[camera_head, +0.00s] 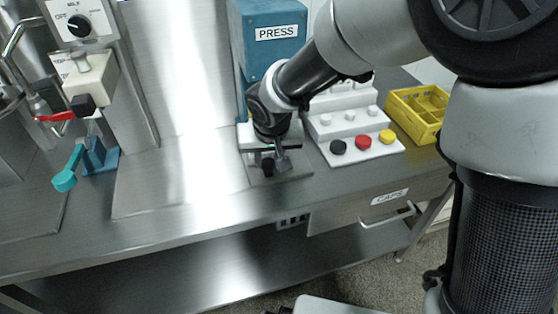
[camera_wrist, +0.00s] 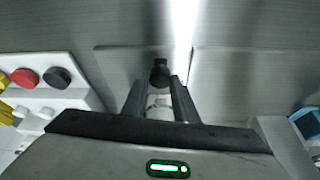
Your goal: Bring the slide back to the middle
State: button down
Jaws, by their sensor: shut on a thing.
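The blue press (camera_head: 268,55), labelled PRESS, stands at the back of the steel bench. The slide is at its foot, on a metal plate (camera_head: 296,170); my gripper hides most of it. My gripper (camera_head: 275,160) reaches down at the foot of the press. In the wrist view its two fingers (camera_wrist: 158,92) stand either side of a pale stem of the slide (camera_wrist: 158,103), shut on it. A black knob (camera_wrist: 160,72) shows just past the fingertips. I cannot tell the slide's exact position along its travel.
A white stepped rack with black, red (camera_head: 363,142) and yellow caps stands close right of my gripper. A yellow divided crate (camera_head: 418,112) is farther right. A teal-handled lever (camera_head: 65,180) and switch box (camera_head: 80,22) are left. The bench between (camera_head: 180,185) is clear. A CAPS drawer (camera_head: 365,207) is below.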

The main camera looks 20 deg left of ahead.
jog(key=s+a+b, duration=0.2)
jog(key=a, duration=0.2)
jog(key=s+a+b, duration=0.2)
jog(key=s+a, duration=0.1)
jog(key=a, duration=0.1)
jog(key=s+a+b, duration=0.2)
jog(key=a, duration=0.2)
jog(key=shift+s+a+b, duration=0.25)
jog(key=shift+s+b, duration=0.05)
jog(key=shift+s, duration=0.1)
jog(key=c, duration=1.4)
grip_release()
jog(key=p+v, duration=0.4)
jog(key=v, duration=1.3)
jog(key=shift+s+r, duration=0.2)
